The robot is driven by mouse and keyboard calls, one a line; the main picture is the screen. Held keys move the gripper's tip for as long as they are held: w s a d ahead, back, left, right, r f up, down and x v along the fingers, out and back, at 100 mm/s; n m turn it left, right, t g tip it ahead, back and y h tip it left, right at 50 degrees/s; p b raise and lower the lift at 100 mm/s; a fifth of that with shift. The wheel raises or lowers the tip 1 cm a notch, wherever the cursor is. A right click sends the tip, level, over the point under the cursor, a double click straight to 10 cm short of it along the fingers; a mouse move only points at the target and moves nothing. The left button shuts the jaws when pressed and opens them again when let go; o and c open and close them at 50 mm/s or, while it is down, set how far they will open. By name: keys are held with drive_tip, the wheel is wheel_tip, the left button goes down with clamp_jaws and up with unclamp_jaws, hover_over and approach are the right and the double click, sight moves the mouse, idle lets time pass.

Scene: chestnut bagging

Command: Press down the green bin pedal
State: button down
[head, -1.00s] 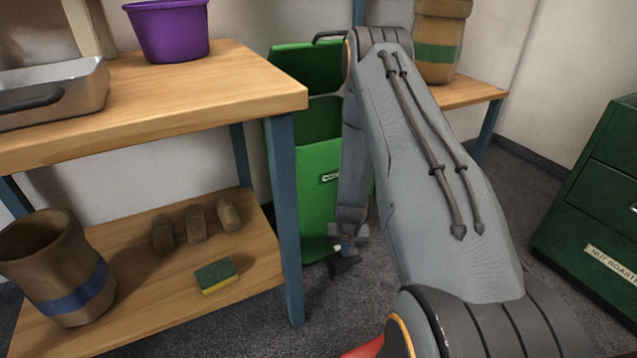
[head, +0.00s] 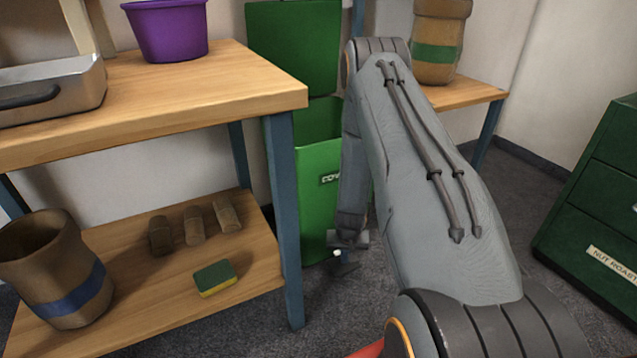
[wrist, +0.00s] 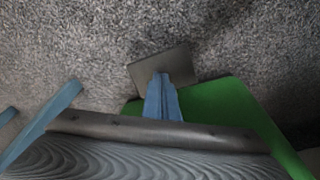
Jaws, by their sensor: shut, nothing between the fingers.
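The green bin (head: 318,215) stands behind the table with its lid (head: 293,48) raised upright. Its green body also shows in the wrist view (wrist: 225,103). The pedal is a flat grey plate (wrist: 148,70) jutting from the bin's base over the carpet. My gripper (wrist: 161,78) is shut and empty, its blue fingertips over the pedal plate and seeming to touch it. In the head view my gripper (head: 344,258) is low at the bin's front, close to the floor; the pedal there is too dark and small to make out clearly.
A wooden table (head: 200,95) with blue legs and a lower shelf (head: 160,285) stands left of the bin. The shelf holds a sponge (head: 215,278), several brown pieces and a blue-banded sack (head: 60,270). A green cabinet (head: 600,200) stands right. Carpet between is open.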

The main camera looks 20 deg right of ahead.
drive_tip(key=w+d+p+v, duration=0.1)
drive_tip(key=p+v, duration=0.5)
drive_tip(key=v, duration=0.2)
drive_tip(key=shift+w+r+p, duration=0.35)
drive_tip(key=shift+r, duration=0.25)
